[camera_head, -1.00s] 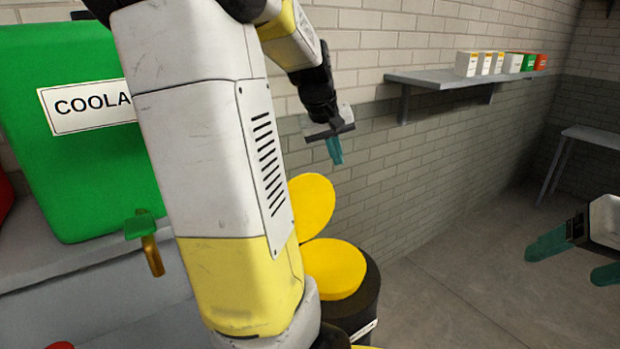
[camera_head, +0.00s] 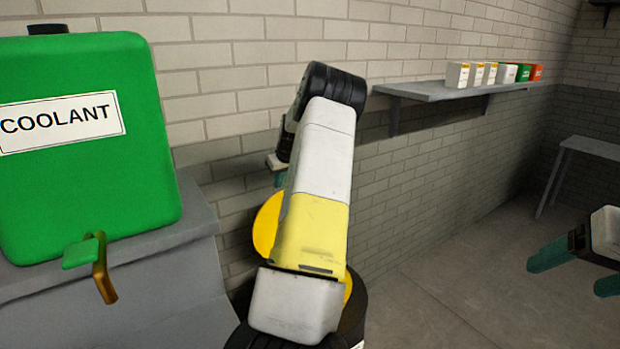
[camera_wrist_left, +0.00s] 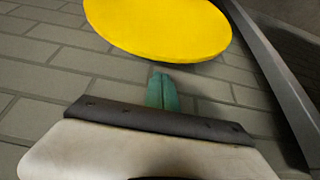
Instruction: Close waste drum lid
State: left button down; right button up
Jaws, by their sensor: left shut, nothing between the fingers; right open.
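The waste drum (camera_head: 353,308) is black and stands on the floor by the wall, largely hidden behind my left arm. Its round yellow lid (camera_head: 266,226) stands tilted up at the wall side, partly covered by the arm. A sliver of a yellow surface (camera_head: 348,287) shows on the drum top. My left gripper (camera_head: 281,178) is shut and empty above the lid, mostly hidden by its own arm. In the left wrist view the shut teal fingers (camera_wrist_left: 161,78) point at a yellow disc (camera_wrist_left: 160,25), apparently the lid, with no clear contact. My right gripper (camera_head: 568,272) is open and empty at the right edge.
A green coolant tank (camera_head: 85,170) with a tap (camera_head: 102,270) stands on a grey bench (camera_head: 150,255) at left. A wall shelf (camera_head: 450,91) carries several small boxes. A grey table (camera_head: 590,146) is at far right. The floor between drum and table is clear.

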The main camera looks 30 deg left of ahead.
pick_arm(q)
jog(key=shift+x, duration=2.8)
jog(key=shift+d, duration=0.15)
